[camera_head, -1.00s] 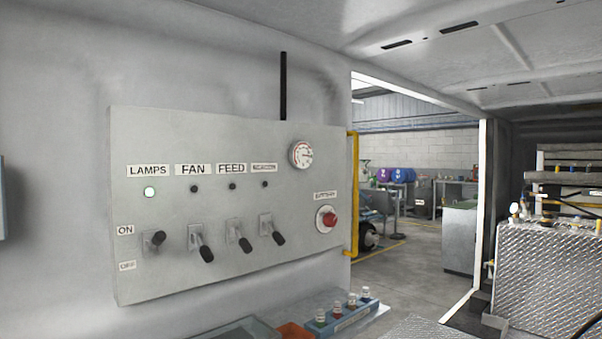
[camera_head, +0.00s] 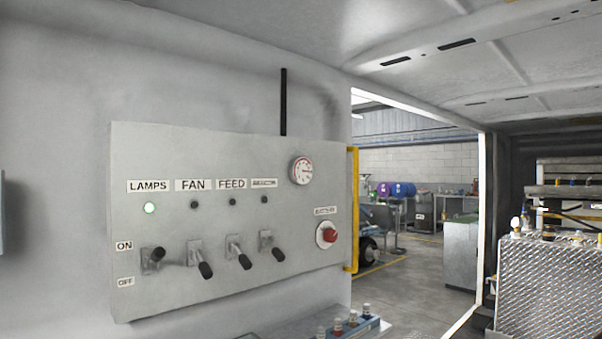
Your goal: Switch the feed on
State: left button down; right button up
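A grey control panel (camera_head: 225,295) is fixed to the wall at the left. The FEED label (camera_head: 231,184) sits above a dark indicator light (camera_head: 232,202). The FEED lever switch (camera_head: 238,252) is third from the right-hand red button side's opposite end, in line below that label, and its black handle points down toward OFF. The LAMPS lever (camera_head: 153,260) points up and its light (camera_head: 150,208) glows green. The FAN lever (camera_head: 200,258) and the rightmost lever (camera_head: 271,246) point down, with dark lights. Neither gripper shows.
A red button (camera_head: 329,236) and a round gauge (camera_head: 301,171) are on the panel's right side. A yellow rail (camera_head: 353,210) runs along its right edge. Small bottles (camera_head: 352,318) stand below. A doorway opens at the right, beside a metal diamond-plate box (camera_head: 548,285).

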aim_at(243, 258)
jog(key=z, duration=0.4)
jog(key=k, duration=0.5)
jog(key=z, duration=0.4)
jog(key=i, duration=1.55)
jog(key=u, duration=0.55)
